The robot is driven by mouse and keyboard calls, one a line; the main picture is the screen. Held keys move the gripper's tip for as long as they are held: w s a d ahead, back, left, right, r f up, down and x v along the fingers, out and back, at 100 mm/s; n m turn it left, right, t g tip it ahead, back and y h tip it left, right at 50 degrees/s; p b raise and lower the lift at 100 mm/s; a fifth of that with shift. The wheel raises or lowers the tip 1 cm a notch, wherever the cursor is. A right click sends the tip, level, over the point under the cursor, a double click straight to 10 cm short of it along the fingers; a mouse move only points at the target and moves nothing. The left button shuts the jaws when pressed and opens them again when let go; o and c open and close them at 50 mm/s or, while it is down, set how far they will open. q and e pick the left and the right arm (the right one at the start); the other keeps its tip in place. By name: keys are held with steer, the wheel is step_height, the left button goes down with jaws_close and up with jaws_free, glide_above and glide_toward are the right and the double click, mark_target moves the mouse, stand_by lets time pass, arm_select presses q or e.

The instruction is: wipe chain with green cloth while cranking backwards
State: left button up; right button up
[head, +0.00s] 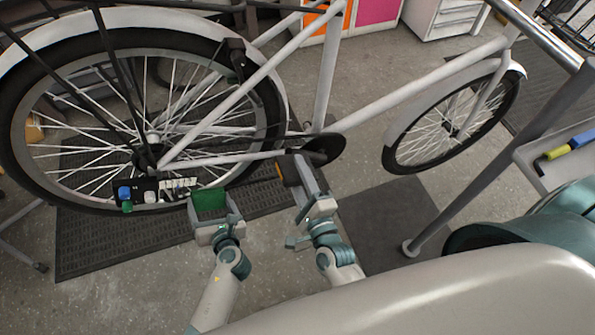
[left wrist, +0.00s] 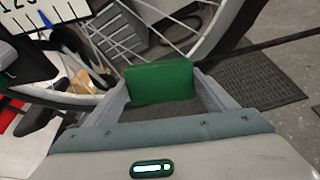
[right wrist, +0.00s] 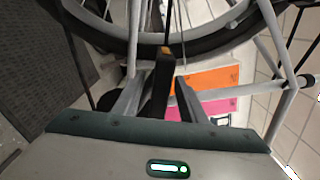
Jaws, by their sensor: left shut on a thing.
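My left gripper (head: 214,208) is shut on the green cloth (head: 209,203), below the bike's rear stay and to the right of the rear hub. The cloth also shows as a green block between the fingers in the left wrist view (left wrist: 160,82). It looks apart from the chain, which is too thin and dark to make out clearly. The black chainring (head: 325,148) is at the middle of the bike. My right gripper (head: 300,178) is open below the chainring, with the black pedal (right wrist: 161,85) and its orange reflector between its fingers. Gaps show on both sides of the pedal.
The white bike's rear wheel (head: 80,135) fills the left and its front wheel (head: 452,128) stands right. A plate with blue and green pieces (head: 150,192) is near the left gripper. Dark mats (head: 110,245) lie on the floor. A grey tray (head: 560,165) on a post is at right.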

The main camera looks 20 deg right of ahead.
steer(key=shift+s, duration=0.1)
steer(key=shift+s, duration=4.4)
steer(key=shift+w+n+y, duration=0.15)
steer(key=shift+n+y, duration=0.15)
steer(key=shift+y, duration=0.2)
steer(key=shift+d+y, duration=0.1)
steer(key=shift+y, duration=0.2)
steer(key=shift+w+d+f+n+t+y, duration=0.1)
steer(key=shift+d+f+n+t+y, duration=0.15)
steer(key=shift+n+y, duration=0.4)
steer(key=shift+d+f+n+y, duration=0.25)
steer(key=shift+d+n+y, duration=0.6)
steer(key=shift+y, duration=0.3)
steer(key=shift+w, duration=0.15)
